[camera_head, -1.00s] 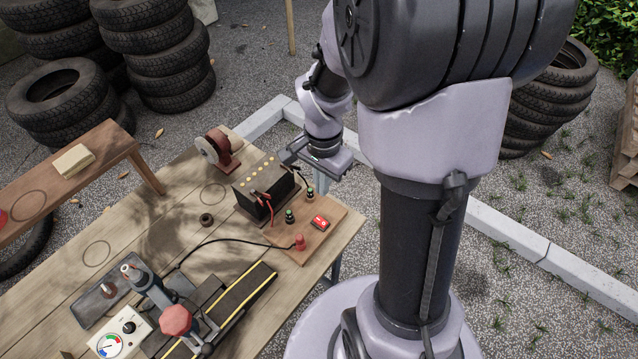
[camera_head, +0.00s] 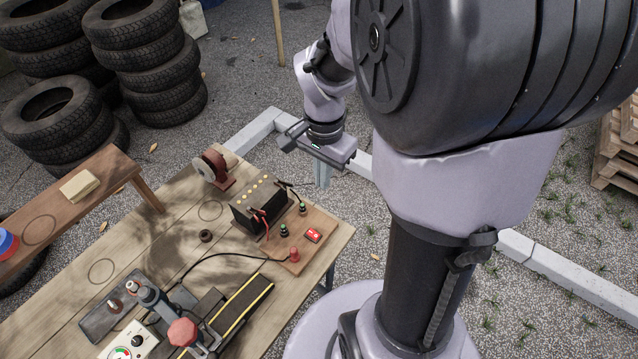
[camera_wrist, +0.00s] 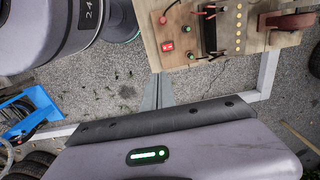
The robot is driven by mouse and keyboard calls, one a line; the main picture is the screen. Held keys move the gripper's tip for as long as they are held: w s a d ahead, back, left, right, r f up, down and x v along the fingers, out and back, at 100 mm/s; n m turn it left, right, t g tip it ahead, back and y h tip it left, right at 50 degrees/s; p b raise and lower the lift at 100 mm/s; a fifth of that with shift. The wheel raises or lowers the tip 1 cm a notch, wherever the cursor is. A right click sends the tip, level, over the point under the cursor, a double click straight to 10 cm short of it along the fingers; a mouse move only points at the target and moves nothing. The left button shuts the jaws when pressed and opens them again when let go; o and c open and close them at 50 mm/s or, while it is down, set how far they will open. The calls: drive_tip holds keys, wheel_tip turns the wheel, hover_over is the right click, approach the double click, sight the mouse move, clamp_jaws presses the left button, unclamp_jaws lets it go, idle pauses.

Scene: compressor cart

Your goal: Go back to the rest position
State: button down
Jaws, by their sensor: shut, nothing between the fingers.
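My gripper (camera_head: 322,184) hangs from my arm beyond the right edge of the wooden workbench (camera_head: 130,246). Its fingers point down, are shut and hold nothing. It is to the right of the black battery (camera_head: 258,204) and apart from it. In the wrist view, the closed fingers (camera_wrist: 158,80) show over gravel, just below the edge of the wooden board (camera_wrist: 178,62). No marker of a rest position shows.
The bench carries a wooden board with a red switch (camera_head: 313,235), a grinder wheel (camera_head: 213,168) and a gauge box (camera_head: 128,347). Tyre stacks (camera_head: 150,65) stand behind, and a pallet (camera_head: 618,145) at right. A blue object (camera_wrist: 32,108) lies left in the wrist view.

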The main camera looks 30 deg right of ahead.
drive_tip(key=shift+s+r, duration=0.15)
drive_tip(key=shift+r, duration=0.5)
drive_tip(key=shift+s+r, duration=0.15)
drive_tip(key=shift+r, duration=0.45)
drive_tip(key=s+a+r+n+t+y+b, duration=0.1)
drive_tip(key=s+a+n+t+b, duration=0.2)
drive_tip(key=a, duration=0.5)
drive_tip(key=s+a+r+n+t+y+b, duration=0.1)
drive_tip(key=s+a+n+t+b, duration=0.1)
drive_tip(key=s+a+n+b, duration=0.3)
drive_tip(key=s+a+n, duration=0.1)
drive_tip(key=a, duration=0.2)
drive_tip(key=shift+n+t, duration=0.3)
drive_tip(key=shift+t, duration=0.1)
drive_tip(key=shift+d, duration=0.1)
